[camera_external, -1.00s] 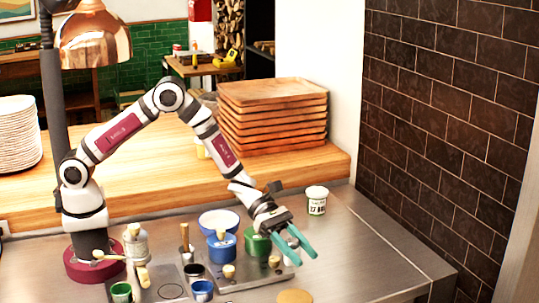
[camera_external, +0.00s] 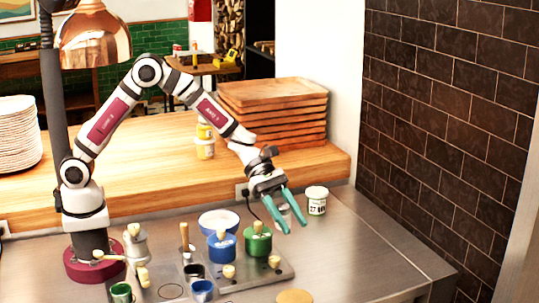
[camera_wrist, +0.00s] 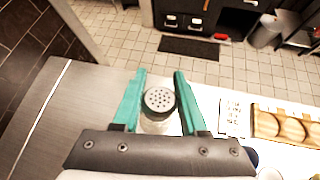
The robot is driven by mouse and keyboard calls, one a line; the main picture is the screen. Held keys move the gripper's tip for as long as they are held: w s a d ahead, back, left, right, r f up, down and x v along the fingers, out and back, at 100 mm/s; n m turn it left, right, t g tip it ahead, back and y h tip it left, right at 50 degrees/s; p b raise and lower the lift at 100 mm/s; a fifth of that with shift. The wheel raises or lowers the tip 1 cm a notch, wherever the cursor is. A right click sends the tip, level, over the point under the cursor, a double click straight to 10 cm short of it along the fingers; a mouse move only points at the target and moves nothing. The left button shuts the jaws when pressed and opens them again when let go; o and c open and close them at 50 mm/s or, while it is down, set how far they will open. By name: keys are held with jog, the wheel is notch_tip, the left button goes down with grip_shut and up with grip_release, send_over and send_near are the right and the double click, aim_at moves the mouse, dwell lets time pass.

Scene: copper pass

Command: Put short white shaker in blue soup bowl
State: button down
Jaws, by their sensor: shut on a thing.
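The short white shaker (camera_wrist: 159,101) shows in the wrist view with a round, perforated metal lid and a pale body. My gripper (camera_wrist: 160,78) is shut on it, with one teal finger on each side. In the external view my gripper (camera_external: 293,228) is raised above the steel counter, right of the bowl. The shaker is small and partly hidden by the fingers there. A bowl with a white inside and bluish outside (camera_external: 219,220), apparently the blue soup bowl, stands behind the blue pot. Its inside looks empty, though its front is partly hidden.
A lidded blue pot (camera_external: 222,248) and green pot (camera_external: 258,243) stand in front of the bowl. A labelled white tub (camera_external: 316,201) is close to the right of my gripper. Several small cups stand at the front left. The counter's right side is clear.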

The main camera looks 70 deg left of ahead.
jog(key=s+a+m+g+y, duration=0.2)
jog(key=a+m+y, duration=0.45)
jog(key=a, duration=0.85)
jog(key=m+t, duration=0.3)
jog(key=m, duration=0.9)
send_over(216, 222)
jog(key=s+d, duration=0.2)
jog(key=d, duration=0.4)
jog(key=shift+t+h, duration=0.35)
jog(key=shift+t, duration=0.05)
jog(key=f, duration=1.5)
jog(key=shift+w+a+f, duration=0.15)
jog(key=shift+w+f, duration=0.1)
jog(key=shift+c, duration=1.9)
grip_release()
jog(key=shift+r, duration=0.1)
